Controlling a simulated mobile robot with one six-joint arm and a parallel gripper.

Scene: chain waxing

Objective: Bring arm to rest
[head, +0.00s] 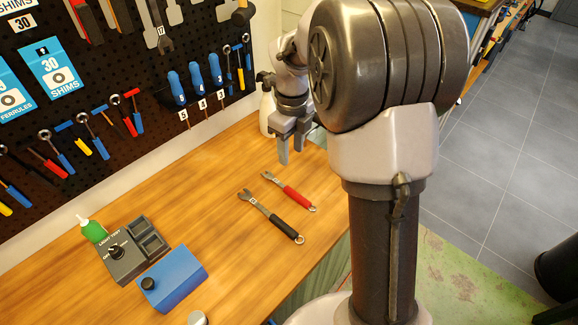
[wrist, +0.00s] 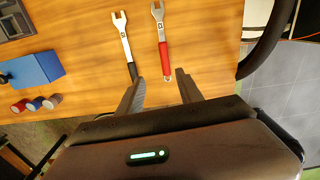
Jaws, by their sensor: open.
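My gripper (head: 291,148) hangs above the right part of the wooden workbench in the head view, its two fingers apart and empty. It also shows in the wrist view (wrist: 159,90), open, with nothing between the fingers. A red-handled wrench (head: 290,193) lies on the bench below the gripper; it also shows in the wrist view (wrist: 164,45), just ahead of the fingertips. A black-handled wrench (head: 272,217) lies beside it, apart from it; it also shows in the wrist view (wrist: 125,42). My arm covers part of the bench's right side.
A pegboard (head: 95,80) with several tools stands behind the bench (head: 190,190). A light test box (head: 130,255), a blue box (head: 172,278) and a green bottle (head: 93,231) stand at the left. Several small cylinders (wrist: 36,104) show in the wrist view. The bench's middle is clear.

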